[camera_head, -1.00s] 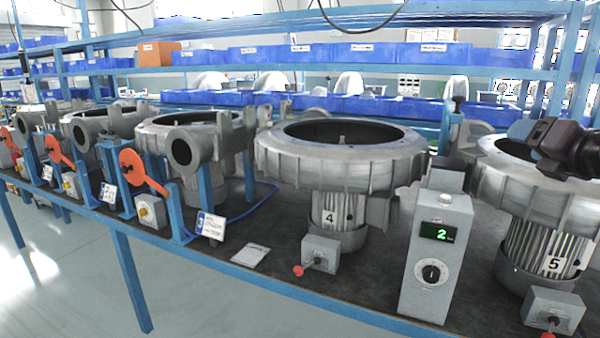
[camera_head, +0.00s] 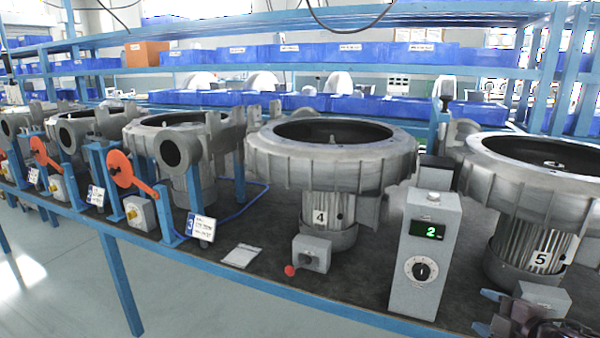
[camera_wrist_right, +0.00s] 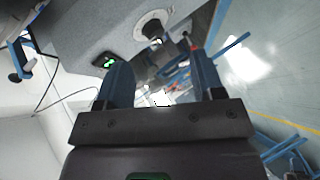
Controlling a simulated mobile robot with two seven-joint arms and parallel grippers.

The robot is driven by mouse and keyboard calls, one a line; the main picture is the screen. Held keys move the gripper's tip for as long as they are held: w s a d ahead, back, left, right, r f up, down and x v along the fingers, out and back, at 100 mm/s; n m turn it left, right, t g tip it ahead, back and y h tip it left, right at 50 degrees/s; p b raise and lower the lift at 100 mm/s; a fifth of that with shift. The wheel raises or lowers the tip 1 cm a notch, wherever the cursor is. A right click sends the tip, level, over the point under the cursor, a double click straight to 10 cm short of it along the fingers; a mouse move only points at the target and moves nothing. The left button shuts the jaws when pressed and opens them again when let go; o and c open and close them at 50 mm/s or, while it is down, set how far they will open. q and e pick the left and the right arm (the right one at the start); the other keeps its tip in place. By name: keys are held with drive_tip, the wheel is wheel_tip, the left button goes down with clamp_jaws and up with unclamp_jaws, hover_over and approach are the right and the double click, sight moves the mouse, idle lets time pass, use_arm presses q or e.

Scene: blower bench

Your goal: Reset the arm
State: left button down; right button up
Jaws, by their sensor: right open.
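My right gripper (camera_head: 484,312) is low at the bottom right of the head view, to the right of the grey control box (camera_head: 424,262) and in front of blower number 5. Its two fingers are apart with nothing between them. In the right wrist view the open fingers (camera_wrist_right: 162,82) point toward the grey control box (camera_wrist_right: 95,30), whose green display and black dial (camera_wrist_right: 153,28) show there. The fingers look apart from the box. My left gripper is in neither view.
Blower 4 (camera_head: 330,165) and blower 5 (camera_head: 535,180) stand on the dark bench, with more blowers to the left. A small box with a red knob (camera_head: 290,270) and a paper (camera_head: 240,256) lie near the blue front edge. Open floor lies in front.

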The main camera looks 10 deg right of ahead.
drive_tip(key=s+a+f+m+g, duration=0.1)
drive_tip(key=s+a+f+m, duration=0.6)
drive_tip(key=s+f, duration=0.3)
drive_tip(key=s+a+f+m+g+h, duration=0.1)
drive_tip(key=s+a+f+m+g, duration=0.1)
drive_tip(key=s+a+f+m, duration=0.5)
drive_tip(key=s+a+f, duration=0.2)
drive_tip(key=s+f, duration=0.1)
drive_tip(key=f, duration=0.2)
drive_tip(key=shift+s+f, duration=0.25)
drive_tip(key=shift+s, duration=0.05)
drive_tip(key=shift+s+h, duration=0.1)
drive_tip(key=shift+h, duration=0.2)
